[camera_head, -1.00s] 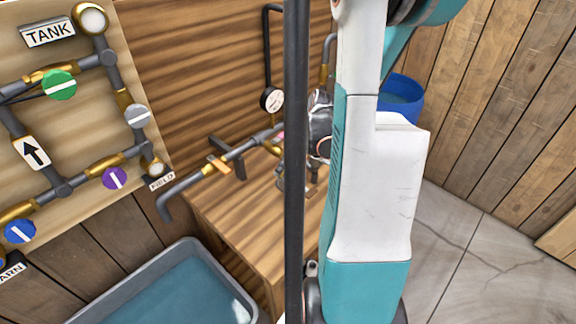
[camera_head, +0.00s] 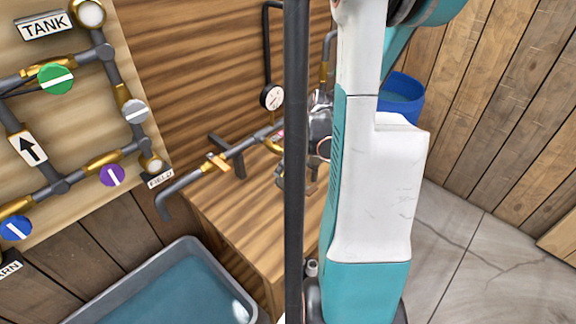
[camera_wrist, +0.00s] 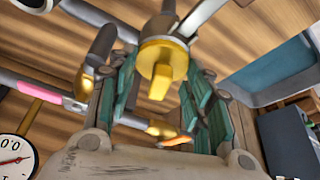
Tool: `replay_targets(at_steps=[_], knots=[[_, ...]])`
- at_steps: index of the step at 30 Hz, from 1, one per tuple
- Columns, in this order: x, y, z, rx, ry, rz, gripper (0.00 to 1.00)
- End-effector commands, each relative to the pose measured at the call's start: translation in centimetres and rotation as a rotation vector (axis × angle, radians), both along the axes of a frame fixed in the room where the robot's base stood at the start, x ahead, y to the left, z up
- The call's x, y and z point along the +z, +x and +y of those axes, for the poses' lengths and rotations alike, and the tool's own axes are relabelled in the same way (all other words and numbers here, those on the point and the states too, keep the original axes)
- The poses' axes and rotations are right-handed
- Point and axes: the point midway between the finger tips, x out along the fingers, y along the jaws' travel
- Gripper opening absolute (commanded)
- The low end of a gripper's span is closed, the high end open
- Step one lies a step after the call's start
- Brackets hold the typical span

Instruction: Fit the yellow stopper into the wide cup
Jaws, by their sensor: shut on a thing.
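In the wrist view a yellow piece (camera_wrist: 162,72), with a round flange and a narrow tab, sits between the two teal finger pads of my gripper (camera_wrist: 160,100). My gripper is shut on it, with the pads at either side of its flange. A dark grey pipe-like part rises behind the yellow piece; I cannot tell whether they are joined. I cannot make out a wide cup in either view. In the head view my arm and a dark post hide most of the workbench pipes and the grasp.
A pipe board (camera_head: 70,120) with coloured valves stands at the left. A tub of bluish liquid (camera_head: 165,290) is below it. A pressure gauge (camera_head: 272,97) and pipes sit on the wooden bench (camera_head: 215,215). A blue bucket (camera_head: 408,84) stands behind my arm.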

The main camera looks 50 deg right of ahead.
Motion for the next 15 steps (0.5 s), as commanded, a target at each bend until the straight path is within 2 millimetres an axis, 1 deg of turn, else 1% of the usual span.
replay_targets(at_steps=[5,6,9,15], knots=[[0.01,0.00,0.00,0.000,0.000,0.000,0.23],[0.01,0.01,0.00,0.000,0.000,0.000,0.48],[0.01,0.00,0.00,0.000,0.000,0.000,0.69],[0.01,0.00,0.00,0.000,0.000,0.000,0.69]])
